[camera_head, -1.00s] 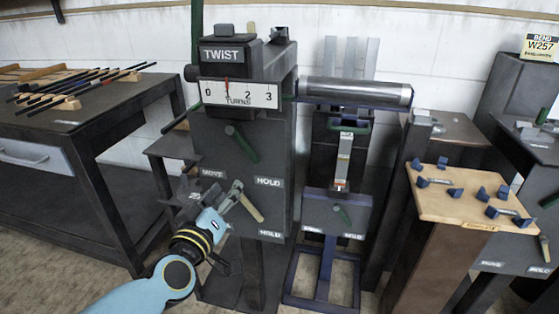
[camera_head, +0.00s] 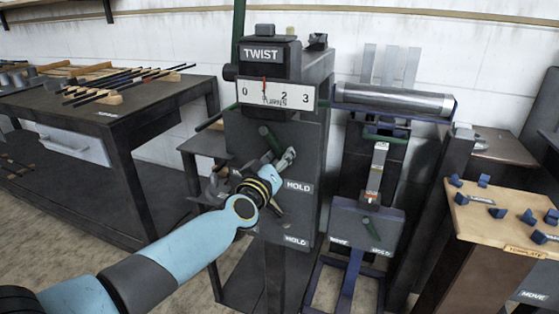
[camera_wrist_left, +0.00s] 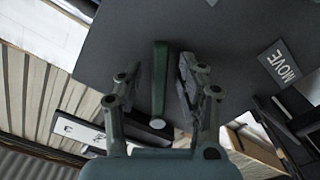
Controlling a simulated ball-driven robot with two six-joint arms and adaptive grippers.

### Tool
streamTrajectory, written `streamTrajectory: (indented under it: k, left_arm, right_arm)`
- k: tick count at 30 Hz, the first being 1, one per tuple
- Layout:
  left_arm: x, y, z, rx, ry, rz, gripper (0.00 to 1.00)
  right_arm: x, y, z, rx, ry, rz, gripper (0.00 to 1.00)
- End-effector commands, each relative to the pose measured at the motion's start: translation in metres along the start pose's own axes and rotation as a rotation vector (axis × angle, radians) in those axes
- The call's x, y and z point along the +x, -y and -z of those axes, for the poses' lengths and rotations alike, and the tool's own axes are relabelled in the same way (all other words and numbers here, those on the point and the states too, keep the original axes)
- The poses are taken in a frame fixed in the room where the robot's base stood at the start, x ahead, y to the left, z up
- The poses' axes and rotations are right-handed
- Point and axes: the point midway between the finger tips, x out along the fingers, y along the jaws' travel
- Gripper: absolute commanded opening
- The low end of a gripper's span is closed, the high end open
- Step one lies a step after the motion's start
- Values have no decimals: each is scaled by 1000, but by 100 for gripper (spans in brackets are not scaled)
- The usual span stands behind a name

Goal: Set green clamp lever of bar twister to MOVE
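The bar twister (camera_head: 255,190) is a dark upright machine with a TWIST sign and a turns dial on top. Its green clamp lever (camera_head: 266,133) sits on the front panel below the dial, slanting down to the right; its lower part is hidden by my gripper. My left gripper (camera_head: 286,158) is at the lever. In the wrist view the green lever (camera_wrist_left: 159,78) stands between the two open fingers, with a visible gap on each side. A HOLD label (camera_head: 298,187) is right of the gripper. The MOVE label (camera_wrist_left: 279,62) shows in the wrist view. My right gripper is out of view.
A blue-framed machine (camera_head: 364,225) with a grey roller stands to the right. A wooden template board (camera_head: 500,225) is at far right. A dark bench (camera_head: 135,104) with rods is at left.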

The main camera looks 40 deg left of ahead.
Motion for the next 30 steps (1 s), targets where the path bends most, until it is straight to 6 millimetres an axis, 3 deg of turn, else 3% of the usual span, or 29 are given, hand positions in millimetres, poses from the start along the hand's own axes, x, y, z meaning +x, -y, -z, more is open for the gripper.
streamTrajectory:
  k: [4, 13, 30]
  left_arm:
    - [0, 0, 0, 0, 0, 0, 38]
    - [0, 0, 0, 0, 0, 0, 0]
    - [-1, 2, 0, 24, 0, 1, 0]
  right_arm:
    - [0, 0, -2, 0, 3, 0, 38]
    - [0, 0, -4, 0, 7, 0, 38]
    - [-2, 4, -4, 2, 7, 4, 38]
